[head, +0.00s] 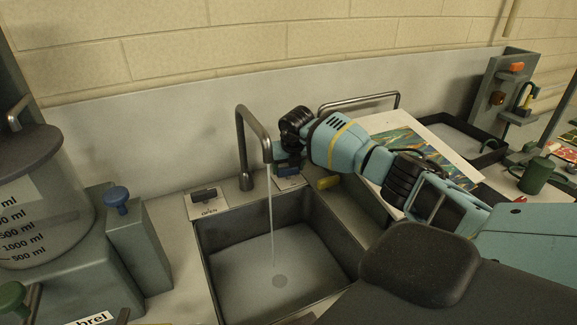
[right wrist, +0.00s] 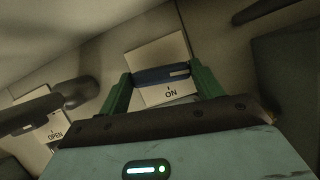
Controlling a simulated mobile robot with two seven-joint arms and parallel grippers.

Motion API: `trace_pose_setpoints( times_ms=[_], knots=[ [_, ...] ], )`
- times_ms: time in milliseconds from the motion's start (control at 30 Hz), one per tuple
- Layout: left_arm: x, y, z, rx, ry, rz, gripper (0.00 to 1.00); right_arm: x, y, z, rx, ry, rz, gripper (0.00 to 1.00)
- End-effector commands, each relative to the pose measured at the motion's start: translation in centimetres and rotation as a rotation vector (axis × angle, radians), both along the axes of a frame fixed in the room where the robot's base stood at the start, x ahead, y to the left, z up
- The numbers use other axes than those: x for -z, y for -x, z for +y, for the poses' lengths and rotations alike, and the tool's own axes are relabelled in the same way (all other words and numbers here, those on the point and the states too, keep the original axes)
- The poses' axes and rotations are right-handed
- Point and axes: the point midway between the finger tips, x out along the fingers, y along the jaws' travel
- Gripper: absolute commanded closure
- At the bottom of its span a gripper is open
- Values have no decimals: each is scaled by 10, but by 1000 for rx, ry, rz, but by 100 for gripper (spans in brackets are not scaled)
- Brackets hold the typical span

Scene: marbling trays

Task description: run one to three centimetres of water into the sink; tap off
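The sink (head: 205,262) is a dark-rimmed basin. My right gripper (head: 288,150) is at the tap's control behind the sink. In the right wrist view, its green fingers (right wrist: 162,76) are at both ends of the blue tap handle (right wrist: 160,75) and look closed on it. The label below the handle reads ON. My left gripper is not in view.
A black lever (head: 204,195) on a white plate marked OPEN is left of the spout. A large measuring vessel (head: 40,200) and a grey block with a blue knob (head: 116,196) stand further left. A marbled sheet (head: 410,140) and a dark tray (head: 470,135) lie right.

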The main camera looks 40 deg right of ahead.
Motion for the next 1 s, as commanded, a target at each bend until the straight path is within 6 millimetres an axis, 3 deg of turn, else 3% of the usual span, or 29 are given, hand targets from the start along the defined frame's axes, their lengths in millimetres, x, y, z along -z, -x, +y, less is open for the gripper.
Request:
trace_pose_setpoints(
  times_ms=[67,500,800,833,1000],
  knots=[
    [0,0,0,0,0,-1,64,0,0,0,0,0,0,57],
    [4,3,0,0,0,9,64,0,0,-1,-165,0,0,57],
    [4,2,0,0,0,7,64,0,0,-1,-176,0,-1,57],
    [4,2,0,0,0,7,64,0,0,-1,-175,1,-1,32],
    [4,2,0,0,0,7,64,0,0,-1,-174,0,-1,13]
  ],
)
